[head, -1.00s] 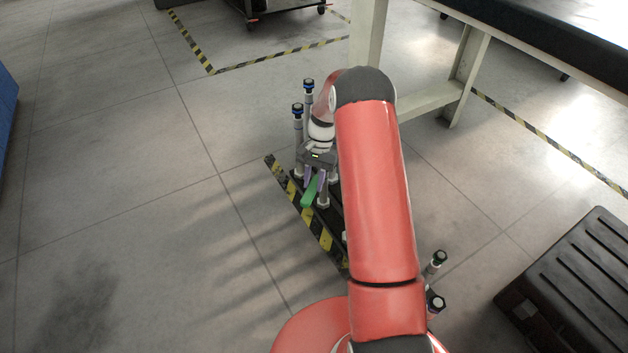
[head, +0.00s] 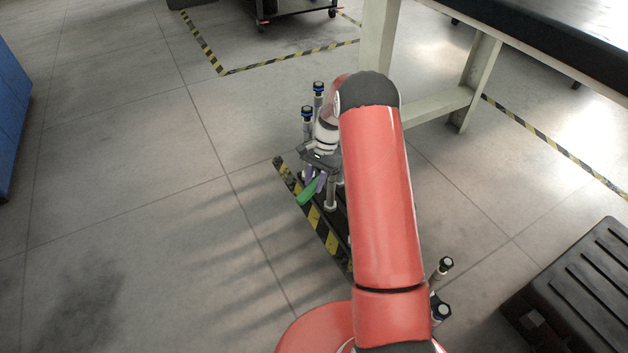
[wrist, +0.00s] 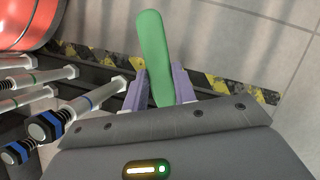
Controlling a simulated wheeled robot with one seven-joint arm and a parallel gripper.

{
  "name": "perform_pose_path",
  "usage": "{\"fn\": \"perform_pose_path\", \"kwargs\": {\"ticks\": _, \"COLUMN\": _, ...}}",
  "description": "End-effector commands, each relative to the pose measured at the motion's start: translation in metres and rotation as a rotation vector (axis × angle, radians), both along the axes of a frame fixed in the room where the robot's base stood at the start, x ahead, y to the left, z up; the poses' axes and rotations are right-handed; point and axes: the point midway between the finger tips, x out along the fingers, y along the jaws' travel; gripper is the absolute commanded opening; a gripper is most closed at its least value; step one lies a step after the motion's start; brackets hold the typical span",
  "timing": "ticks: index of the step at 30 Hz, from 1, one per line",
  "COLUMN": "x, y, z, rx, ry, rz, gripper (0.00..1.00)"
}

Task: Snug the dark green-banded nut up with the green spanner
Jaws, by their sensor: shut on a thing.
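My gripper (head: 318,178) is shut on the green spanner (head: 307,192), low over the dark rack with striped edging. In the wrist view the spanner's green handle (wrist: 153,55) stands out from between the purple fingers (wrist: 158,88). Its working end is hidden behind the gripper, so I cannot tell whether it is on a nut. In the head view two posts with dark tops, the farther one (head: 446,264) and the nearer one (head: 440,311), stand right of my arm; their band colour is hard to make out. In the wrist view a rod with a green band (wrist: 30,79) shows at left.
Blue-banded posts stand beyond my gripper, one nearer (head: 307,113) and one farther (head: 318,88). A black-and-yellow strip (head: 317,222) edges the rack. A table leg (head: 377,65) is close behind my arm. A dark case (head: 580,290) lies at right.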

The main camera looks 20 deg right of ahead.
Motion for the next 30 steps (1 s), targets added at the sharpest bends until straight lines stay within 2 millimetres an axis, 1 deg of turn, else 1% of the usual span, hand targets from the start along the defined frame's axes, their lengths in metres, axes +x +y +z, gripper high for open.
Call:
{"fn": "perform_pose_path", "kwargs": {"ticks": 25, "x": 0.000, "y": 0.000, "z": 0.050, "rx": 0.000, "ry": -0.001, "rz": 0.000, "gripper": 0.00}}
{"fn": "perform_pose_path", "kwargs": {"ticks": 30, "x": 0.000, "y": 0.000, "z": 0.055, "rx": 0.000, "ry": 0.000, "rz": 0.000, "gripper": 0.00}}
